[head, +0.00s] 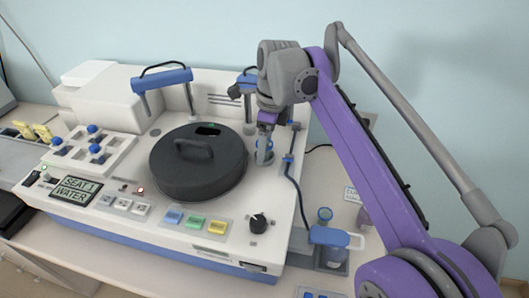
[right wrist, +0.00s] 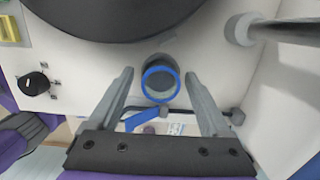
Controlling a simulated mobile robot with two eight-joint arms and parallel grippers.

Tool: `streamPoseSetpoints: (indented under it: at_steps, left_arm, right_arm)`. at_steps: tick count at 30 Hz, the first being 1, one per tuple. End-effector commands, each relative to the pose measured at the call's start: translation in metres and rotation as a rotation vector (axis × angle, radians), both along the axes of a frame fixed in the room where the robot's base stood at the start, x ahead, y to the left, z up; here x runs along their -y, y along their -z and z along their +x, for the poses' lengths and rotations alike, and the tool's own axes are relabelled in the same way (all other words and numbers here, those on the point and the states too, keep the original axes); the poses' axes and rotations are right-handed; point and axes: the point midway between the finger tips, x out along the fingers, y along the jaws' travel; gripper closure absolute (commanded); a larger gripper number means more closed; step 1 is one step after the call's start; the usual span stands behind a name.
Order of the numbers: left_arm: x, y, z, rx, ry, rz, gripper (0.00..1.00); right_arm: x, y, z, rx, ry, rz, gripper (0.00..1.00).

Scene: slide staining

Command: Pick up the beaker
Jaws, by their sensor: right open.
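The beaker (right wrist: 160,97), a small clear vessel with a blue rim, stands upright on the white staining machine (head: 260,205), just right of the black round lid. In the head view the beaker (head: 264,157) is partly hidden by my right gripper (head: 266,133), which points down at it from above. In the right wrist view my right gripper (right wrist: 160,80) is open, with one finger on each side of the beaker and gaps visible between. I cannot tell how far the fingertips are above it. My left gripper is not in view.
The black lid (head: 190,175) with its handle is close to the left of the beaker.

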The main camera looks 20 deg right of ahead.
Motion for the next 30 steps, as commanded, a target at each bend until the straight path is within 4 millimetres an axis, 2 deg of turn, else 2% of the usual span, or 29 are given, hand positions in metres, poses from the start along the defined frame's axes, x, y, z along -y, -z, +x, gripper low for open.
streamPoseSetpoints:
  at_steps: [5, 19, 26, 30]
  left_arm:
    - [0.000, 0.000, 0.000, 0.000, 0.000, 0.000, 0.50]
    - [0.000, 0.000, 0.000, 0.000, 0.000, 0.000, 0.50]
    - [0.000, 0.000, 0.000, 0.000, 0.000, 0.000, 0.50]
    - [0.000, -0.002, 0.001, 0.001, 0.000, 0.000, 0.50]
  right_arm:
    - [0.000, 0.000, 0.000, 0.000, 0.000, 0.000, 0.18]
    - [0.000, 0.000, 0.000, 0.000, 0.000, 0.000, 1.00]
    - [0.000, -0.001, 0.000, 0.000, 0.000, 0.000, 1.00]
    - [0.000, -0.010, 0.001, 0.001, 0.000, 0.000, 1.00]
